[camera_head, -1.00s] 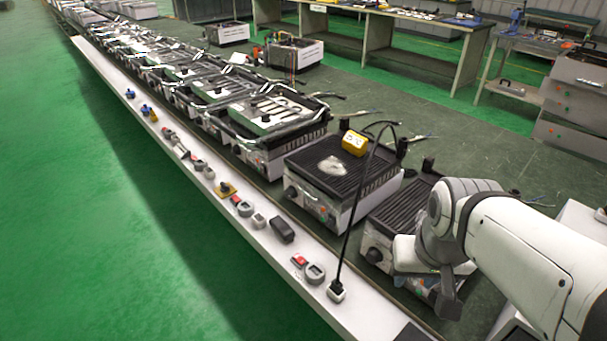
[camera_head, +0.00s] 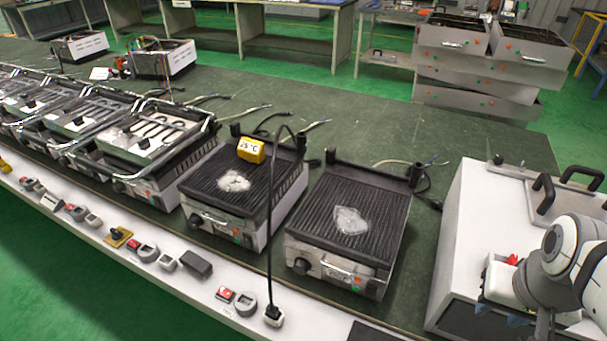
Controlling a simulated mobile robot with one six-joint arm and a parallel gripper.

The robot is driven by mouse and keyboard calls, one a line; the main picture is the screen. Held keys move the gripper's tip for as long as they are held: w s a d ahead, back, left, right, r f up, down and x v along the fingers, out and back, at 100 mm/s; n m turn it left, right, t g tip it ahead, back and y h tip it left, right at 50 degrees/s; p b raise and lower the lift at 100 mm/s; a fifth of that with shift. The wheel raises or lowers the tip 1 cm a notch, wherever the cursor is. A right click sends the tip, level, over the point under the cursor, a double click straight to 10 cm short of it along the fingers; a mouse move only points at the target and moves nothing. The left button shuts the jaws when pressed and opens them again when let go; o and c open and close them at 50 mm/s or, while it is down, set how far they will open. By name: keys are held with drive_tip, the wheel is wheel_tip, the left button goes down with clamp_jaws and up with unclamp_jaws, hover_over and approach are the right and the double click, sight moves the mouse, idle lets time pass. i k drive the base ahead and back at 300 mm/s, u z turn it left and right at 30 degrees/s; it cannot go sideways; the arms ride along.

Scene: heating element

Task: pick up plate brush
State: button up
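I cannot make out a plate brush in the head view. My gripper (camera_head: 516,318) is at the lower right, pointing down, in front of a white box-like unit (camera_head: 462,225). The arm and the frame edge hide part of it, and I cannot tell whether its fingers are apart or closed. Two ribbed grill plates stand left of it. The nearer grill (camera_head: 345,205) has a pale patch on its plate. The other grill (camera_head: 225,190) has a similar patch and a yellow thermometer (camera_head: 251,150) reading about 25 °C.
A white ledge (camera_head: 205,290) along the front carries switches, knobs and a plug (camera_head: 272,316) with a black cable rising from it. More grills (camera_head: 150,135) with metal frames line the left. Stacked grey units (camera_head: 490,65) stand at the back right. The green bench behind the grills is mostly clear.

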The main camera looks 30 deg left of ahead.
sight(201, 267)
drive_tip(key=z, duration=2.05)
drive_tip(key=k, duration=2.85)
drive_tip(key=u, duration=1.95)
drive_tip(key=i, duration=1)
drive_tip(key=u, duration=0.1)
